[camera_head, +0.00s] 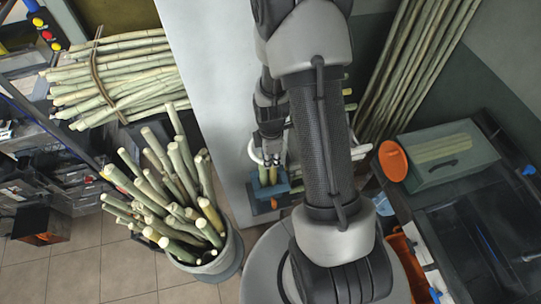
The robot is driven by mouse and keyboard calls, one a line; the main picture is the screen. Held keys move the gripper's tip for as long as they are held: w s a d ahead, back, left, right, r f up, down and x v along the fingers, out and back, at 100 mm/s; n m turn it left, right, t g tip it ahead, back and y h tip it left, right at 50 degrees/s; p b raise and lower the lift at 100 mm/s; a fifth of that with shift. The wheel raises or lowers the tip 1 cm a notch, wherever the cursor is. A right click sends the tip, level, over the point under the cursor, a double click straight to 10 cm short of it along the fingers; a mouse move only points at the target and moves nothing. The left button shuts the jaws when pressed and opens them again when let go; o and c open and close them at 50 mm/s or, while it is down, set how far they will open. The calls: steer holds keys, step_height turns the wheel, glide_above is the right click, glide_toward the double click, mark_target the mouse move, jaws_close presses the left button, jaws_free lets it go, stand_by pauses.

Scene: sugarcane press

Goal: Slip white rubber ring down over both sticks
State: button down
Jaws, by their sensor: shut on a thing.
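My gripper (271,158) hangs down over the white worktop, shut on the white rubber ring (252,153). The ring's left side shows as a curve beside the fingers; part of it is hidden behind the gripper. Two short greenish sticks (263,176) stand upright side by side in a blue-grey holder (257,191), just below the gripper in the picture. The ring appears at or above the stick tops; I cannot tell whether it surrounds them.
A bucket (228,262) full of cane stands on the tiled floor at left. A tied cane bundle (140,68) lies at upper left. Long canes (415,65) lean at upper right. A greenish box (448,160) stands at right.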

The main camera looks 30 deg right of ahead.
step_height(320, 180, down, 7)
steer(key=b, duration=0.5)
steer(key=shift+r, duration=0.2)
steer(key=shift+b, duration=0.3)
stand_by(0.4)
steer(key=c, duration=1.4)
jaws_free()
steer(key=shift+o, duration=0.4)
steer(key=o, duration=0.3)
steer(key=shift+o, duration=0.2)
steer(key=shift+r, duration=0.1)
